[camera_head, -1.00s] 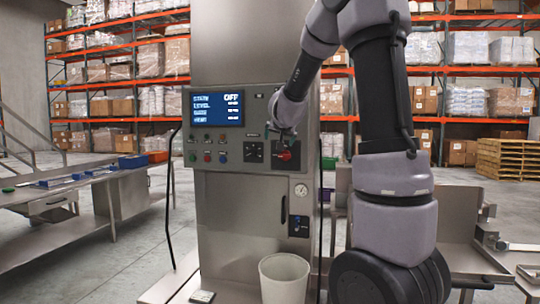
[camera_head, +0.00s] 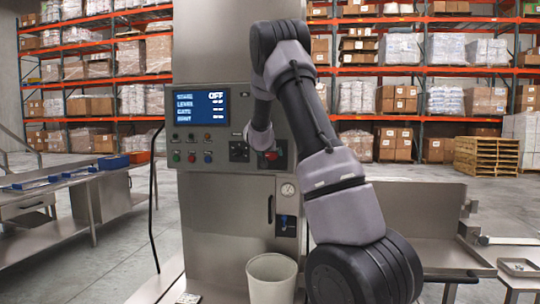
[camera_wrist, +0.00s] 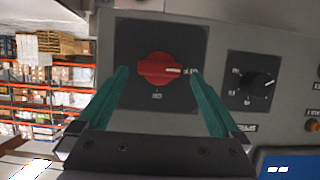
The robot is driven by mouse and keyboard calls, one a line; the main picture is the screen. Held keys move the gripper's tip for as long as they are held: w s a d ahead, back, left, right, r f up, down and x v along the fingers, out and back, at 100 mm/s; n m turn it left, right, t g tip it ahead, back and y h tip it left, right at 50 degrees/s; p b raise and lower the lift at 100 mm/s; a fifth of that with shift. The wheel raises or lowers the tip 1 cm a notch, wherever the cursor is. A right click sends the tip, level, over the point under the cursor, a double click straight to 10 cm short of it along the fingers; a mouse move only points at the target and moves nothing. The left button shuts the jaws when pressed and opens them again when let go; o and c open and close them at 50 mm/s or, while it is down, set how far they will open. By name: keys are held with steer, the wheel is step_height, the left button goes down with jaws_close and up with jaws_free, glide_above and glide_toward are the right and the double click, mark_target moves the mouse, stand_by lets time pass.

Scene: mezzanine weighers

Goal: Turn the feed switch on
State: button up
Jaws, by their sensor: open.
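A red rotary switch (camera_wrist: 160,68) sits on a dark square plate on the grey machine panel; its white mark points right in the wrist view. Small labels near it are too small to read. It also shows in the head view (camera_head: 271,155), partly covered by my arm. My gripper (camera_wrist: 158,76) is open, with one teal finger on each side of the red knob; I cannot tell whether they touch it. The display (camera_head: 201,108) reads OFF in its top row.
A black dial (camera_wrist: 253,80) is beside the switch, close to one finger. Push buttons (camera_head: 191,156) line the panel. A blue switch (camera_head: 284,221) sits lower down. A pale bin (camera_head: 272,277) stands in front of the machine, with metal benches (camera_head: 70,190) to the left.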

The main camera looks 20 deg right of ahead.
steer(key=shift+w+d+f, duration=0.2)
steer(key=shift+w+d, duration=0.05)
steer(key=shift+w, duration=0.15)
steer(key=c, duration=1.3)
